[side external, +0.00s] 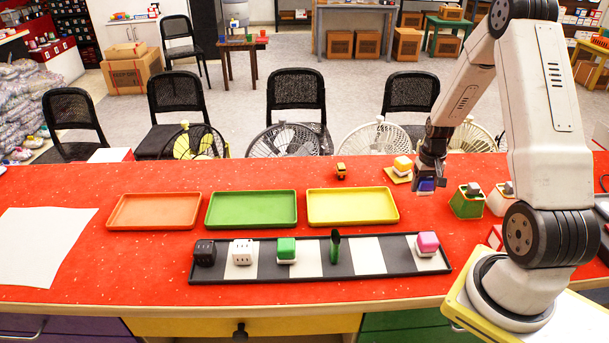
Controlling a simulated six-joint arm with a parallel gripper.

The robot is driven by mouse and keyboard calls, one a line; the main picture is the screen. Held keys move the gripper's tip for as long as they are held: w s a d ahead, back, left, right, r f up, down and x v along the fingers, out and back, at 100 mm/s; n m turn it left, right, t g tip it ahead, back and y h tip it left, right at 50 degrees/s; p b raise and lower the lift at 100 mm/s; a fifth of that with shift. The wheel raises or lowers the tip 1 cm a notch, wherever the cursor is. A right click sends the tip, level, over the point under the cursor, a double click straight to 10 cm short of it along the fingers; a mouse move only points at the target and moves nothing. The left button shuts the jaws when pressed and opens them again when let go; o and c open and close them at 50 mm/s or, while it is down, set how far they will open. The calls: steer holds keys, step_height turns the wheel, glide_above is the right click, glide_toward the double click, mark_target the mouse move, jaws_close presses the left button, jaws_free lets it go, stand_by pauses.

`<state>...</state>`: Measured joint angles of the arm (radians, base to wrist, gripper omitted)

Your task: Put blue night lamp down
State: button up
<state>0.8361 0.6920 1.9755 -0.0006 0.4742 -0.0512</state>
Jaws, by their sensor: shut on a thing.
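My gripper (430,172) is at the right side of the red table, pointing down. It is shut on the blue night lamp (426,186), a small block with a blue top and a pale lower part. The lamp is partly hidden by the fingers. It is low over the red surface, right of the yellow tray; I cannot tell whether its base touches the table. A similar yellow-topped lamp (402,163) sits on a yellow square just left of my gripper.
A black-and-white striped board (368,257) along the front holds several small objects, including a pink-topped block (428,241). Orange (154,211), green (252,210) and yellow (352,207) trays are empty. A green holder (467,201) stands close right of my gripper.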

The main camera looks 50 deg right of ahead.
mark_target(413, 204)
steer(key=shift+w+d+f, duration=0.35)
steer(key=shift+w+f, duration=0.1)
steer(key=shift+f, duration=0.2)
steer(key=shift+w+d+f, duration=0.3)
steer(key=shift+w+f, duration=0.1)
steer(key=shift+f, duration=0.2)
steer(key=shift+w+d+f, duration=0.15)
steer(key=shift+w+f, duration=0.1)
steer(key=shift+f, duration=1.6)
steer(key=shift+f, duration=0.15)
steer(key=o, duration=1.3)
steer(key=shift+c, duration=0.2)
step_height(413, 204, up, 12)
